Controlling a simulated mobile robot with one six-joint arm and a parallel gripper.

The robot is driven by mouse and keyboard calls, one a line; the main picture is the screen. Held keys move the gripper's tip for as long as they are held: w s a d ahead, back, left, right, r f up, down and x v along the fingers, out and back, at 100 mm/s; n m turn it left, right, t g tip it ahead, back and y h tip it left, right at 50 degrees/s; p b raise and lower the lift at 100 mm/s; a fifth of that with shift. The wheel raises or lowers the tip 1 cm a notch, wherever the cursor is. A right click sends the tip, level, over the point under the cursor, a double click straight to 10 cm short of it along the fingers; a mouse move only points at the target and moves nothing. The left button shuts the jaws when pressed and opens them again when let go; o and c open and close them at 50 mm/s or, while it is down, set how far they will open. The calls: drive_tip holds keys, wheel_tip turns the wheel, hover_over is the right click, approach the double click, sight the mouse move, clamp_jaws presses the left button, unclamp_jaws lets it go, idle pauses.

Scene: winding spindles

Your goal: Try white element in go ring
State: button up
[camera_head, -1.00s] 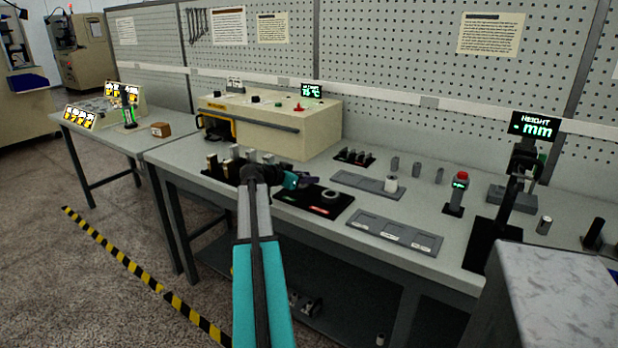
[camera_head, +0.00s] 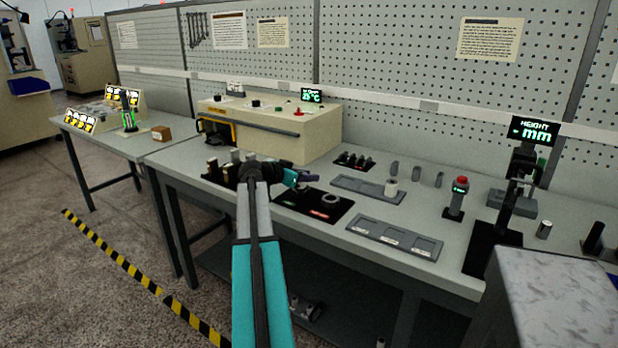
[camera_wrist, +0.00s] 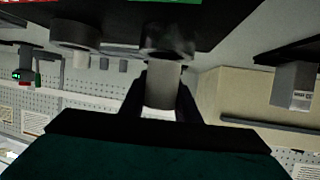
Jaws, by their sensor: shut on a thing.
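My gripper (camera_head: 303,178) is over the black gauge mat (camera_head: 291,204). In the wrist view its dark fingers (camera_wrist: 163,88) are shut on a pale cylindrical element (camera_wrist: 161,76), which looks white at its near end. The element's far end meets a dark ring (camera_wrist: 167,38) beside the green label; I cannot tell whether it is inside the ring or only against it. This ring is hidden behind my gripper in the head view. A second grey ring (camera_head: 331,199) lies on the mat near the red label; it also shows in the wrist view (camera_wrist: 76,33).
A white cylinder (camera_head: 391,187) stands on a grey tray (camera_head: 361,186) to the right. A three-slot grey tray (camera_head: 395,238) lies at the front edge. The beige heater box (camera_head: 275,131) stands close behind my gripper. A red-topped button post (camera_head: 457,199) and the height gauge (camera_head: 512,203) are further right.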

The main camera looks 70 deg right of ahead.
drive_tip(key=shift+r+p, duration=0.35)
drive_tip(key=shift+r, duration=1.9)
